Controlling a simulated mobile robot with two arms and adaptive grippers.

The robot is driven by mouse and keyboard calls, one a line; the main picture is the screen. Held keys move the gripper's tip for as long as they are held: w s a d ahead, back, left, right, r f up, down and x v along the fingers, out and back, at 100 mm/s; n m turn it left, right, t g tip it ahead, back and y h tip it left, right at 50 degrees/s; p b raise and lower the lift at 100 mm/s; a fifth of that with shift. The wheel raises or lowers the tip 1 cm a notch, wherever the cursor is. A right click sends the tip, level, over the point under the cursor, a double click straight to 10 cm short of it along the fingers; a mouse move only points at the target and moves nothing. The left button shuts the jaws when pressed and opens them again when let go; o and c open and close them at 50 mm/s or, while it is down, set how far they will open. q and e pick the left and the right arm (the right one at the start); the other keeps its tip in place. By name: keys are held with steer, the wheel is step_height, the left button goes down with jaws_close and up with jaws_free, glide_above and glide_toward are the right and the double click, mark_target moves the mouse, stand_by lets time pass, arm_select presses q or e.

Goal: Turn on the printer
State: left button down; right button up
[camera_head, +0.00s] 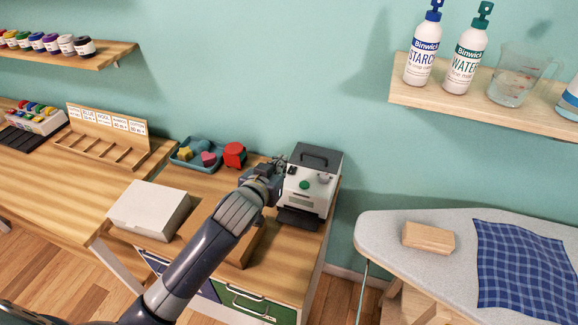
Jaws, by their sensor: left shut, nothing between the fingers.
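The printer (312,184) is a small white and dark grey box with a handle on top and a green round button (304,185) on its front. It stands at the right end of the wooden counter, against the wall. My left gripper (279,164) is shut and empty. It is at the printer's upper left front, left of the green button. I cannot tell whether it touches the printer. The gripper hides part of the printer's left side. My right gripper is not in view.
A white box (149,208) lies on the counter left of my arm. A blue tray (183,158) and a red object (234,154) sit behind it. A wooden rack (95,146) is further left. An ironing board (375,232) stands to the right, with a gap between it and the counter.

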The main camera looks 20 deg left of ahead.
arm_select(q)
steer(key=p, duration=0.2)
glide_above(289, 178)
steer(key=f, duration=0.2)
steer(key=shift+w+f, duration=0.2)
steer(key=shift+f, duration=0.15)
step_height(289, 178, down, 3)
steer(key=shift+s+f, duration=0.15)
steer(key=shift+f, duration=0.05)
steer(key=shift+s+f, duration=0.1)
steer(key=shift+f, duration=0.3)
